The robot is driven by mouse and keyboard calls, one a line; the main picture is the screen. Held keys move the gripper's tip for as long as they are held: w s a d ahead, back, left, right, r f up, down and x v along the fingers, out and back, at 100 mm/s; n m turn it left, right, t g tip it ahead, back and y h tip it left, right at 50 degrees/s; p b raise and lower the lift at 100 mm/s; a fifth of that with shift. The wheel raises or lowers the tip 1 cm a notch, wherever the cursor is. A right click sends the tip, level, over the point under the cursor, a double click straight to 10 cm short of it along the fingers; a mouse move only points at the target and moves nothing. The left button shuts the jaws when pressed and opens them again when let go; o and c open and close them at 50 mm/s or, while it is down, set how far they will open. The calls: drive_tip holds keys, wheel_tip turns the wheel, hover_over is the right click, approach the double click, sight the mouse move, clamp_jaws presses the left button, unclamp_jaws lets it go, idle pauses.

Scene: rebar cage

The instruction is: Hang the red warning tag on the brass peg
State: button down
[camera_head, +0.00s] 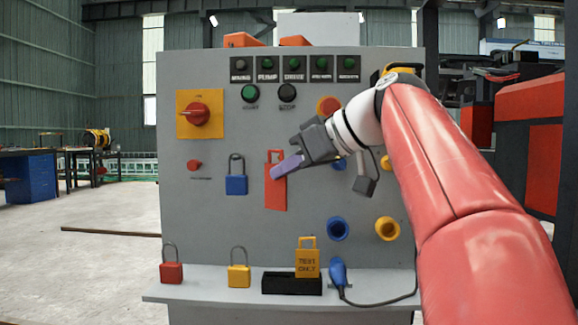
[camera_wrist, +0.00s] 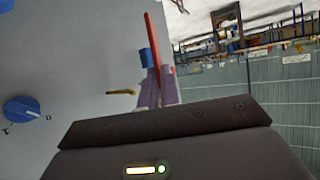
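The red warning tag (camera_head: 276,193) hangs upright in front of the grey panel, with an open loop at its top. My gripper (camera_head: 287,166) holds it from the right, with purple fingertips closed on its upper part. In the wrist view the tag (camera_wrist: 155,38) appears nearly edge-on between the purple fingers (camera_wrist: 157,88). The brass peg (camera_wrist: 121,93) sticks out from the panel, left of the fingers and apart from the tag there. I cannot make out the peg in the head view.
A blue padlock (camera_head: 236,184) hangs just left of the tag. The shelf (camera_head: 210,292) below carries a red padlock (camera_head: 172,272), a yellow padlock (camera_head: 239,275), a black tray (camera_head: 280,286) with a yellow tag (camera_head: 308,262), and a blue plug (camera_head: 338,272). A blue knob (camera_wrist: 20,108) stands out at wrist-view left.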

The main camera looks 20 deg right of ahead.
drive_tip(key=w+d+f+p, duration=0.1)
drive_tip(key=w+d+p, duration=0.1)
drive_tip(key=w, duration=0.6)
drive_tip(key=shift+d+p, duration=0.3)
drive_tip(key=shift+p, duration=0.3)
drive_tip(key=shift+w, duration=0.1)
idle(0.7)
drive_tip(key=c, duration=1.6)
unclamp_jaws()
drive_tip(key=shift+o, duration=0.2)
